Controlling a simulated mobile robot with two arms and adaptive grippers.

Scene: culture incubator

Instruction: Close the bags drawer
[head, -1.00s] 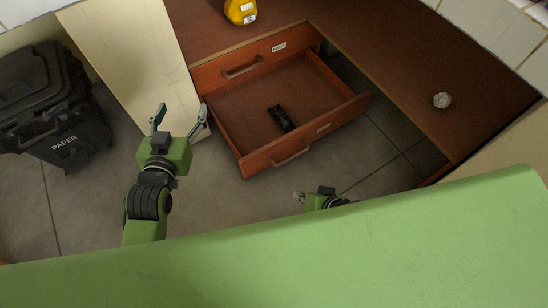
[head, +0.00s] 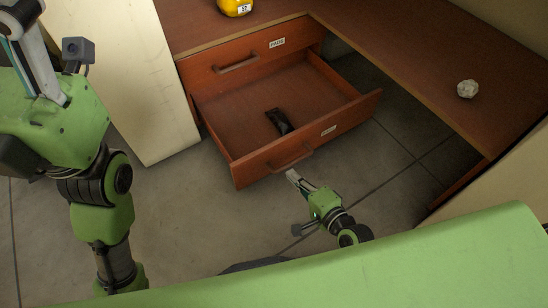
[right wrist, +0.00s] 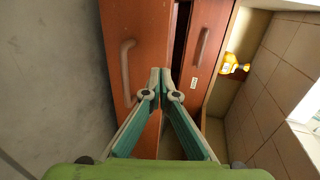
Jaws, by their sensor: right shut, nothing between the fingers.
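The open drawer (head: 262,166) is reddish-brown wood and pulled well out below a shut upper drawer (head: 222,73). Its handle (head: 290,160) and a small label (head: 328,131), too small to read, are on its front. A small dark object (head: 279,121) lies inside it. My right gripper (head: 292,177) is shut and empty, just in front of the drawer front near the handle. In the right wrist view its fingertips (right wrist: 161,72) are together beside the handle (right wrist: 128,72); contact is unclear. My left gripper (head: 32,50) is at the upper left, partly cut off, away from the drawer.
A brown counter (head: 400,70) runs above and to the right, holding a pale crumpled ball (head: 467,89) and a yellow bottle (head: 235,6). A cream panel (head: 150,110) stands left of the drawers. The grey floor (head: 200,215) in front is clear.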

